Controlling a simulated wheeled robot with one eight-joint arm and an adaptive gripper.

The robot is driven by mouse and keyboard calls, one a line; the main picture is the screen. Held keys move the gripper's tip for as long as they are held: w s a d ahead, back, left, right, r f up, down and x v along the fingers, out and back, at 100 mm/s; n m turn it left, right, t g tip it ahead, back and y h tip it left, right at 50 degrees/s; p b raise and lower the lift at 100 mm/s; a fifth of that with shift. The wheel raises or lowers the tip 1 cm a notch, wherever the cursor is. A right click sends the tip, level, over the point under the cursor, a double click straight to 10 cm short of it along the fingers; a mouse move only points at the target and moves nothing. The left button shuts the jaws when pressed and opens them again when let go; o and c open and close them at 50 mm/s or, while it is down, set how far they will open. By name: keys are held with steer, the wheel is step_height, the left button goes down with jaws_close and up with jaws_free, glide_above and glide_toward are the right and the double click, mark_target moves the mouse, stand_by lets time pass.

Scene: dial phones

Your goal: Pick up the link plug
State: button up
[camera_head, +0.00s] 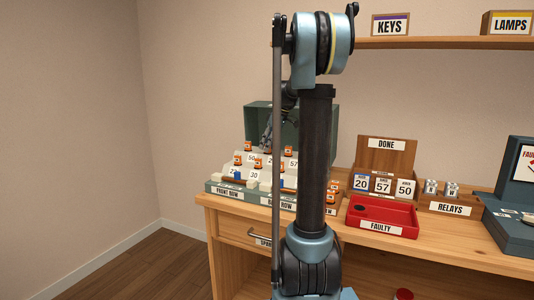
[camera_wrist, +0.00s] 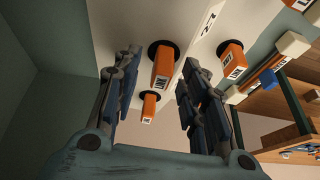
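Several orange plugs with white end labels stand in the pale stepped panel of the phone board. In the wrist view, one orange plug (camera_wrist: 163,66) sits in a dark round socket between my fingers. A smaller-looking orange plug (camera_wrist: 148,106) is beside it, and another orange plug (camera_wrist: 232,62) is beyond my right finger. The labels are too small to read surely, so I cannot tell which is the link plug. My gripper (camera_wrist: 160,57) is open around the middle plug, with no clear contact. In the head view my gripper (camera_head: 268,132) is over the board, partly hidden by my arm.
The board's green backing (camera_head: 262,117) rises behind the plugs. On the wooden desk (camera_head: 250,215) to the right are a red FAULTY tray (camera_head: 382,203), a DONE rack (camera_head: 386,158) and a RELAYS box (camera_head: 452,208).

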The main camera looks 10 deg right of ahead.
steer(key=shift+w+a+f, duration=0.1)
steer(key=shift+a+f, duration=0.05)
steer(key=shift+f, duration=0.3)
jaws_close()
steer(key=shift+r, duration=0.15)
step_height(320, 180, up, 10)
steer(key=shift+f, duration=0.1)
stand_by(0.4)
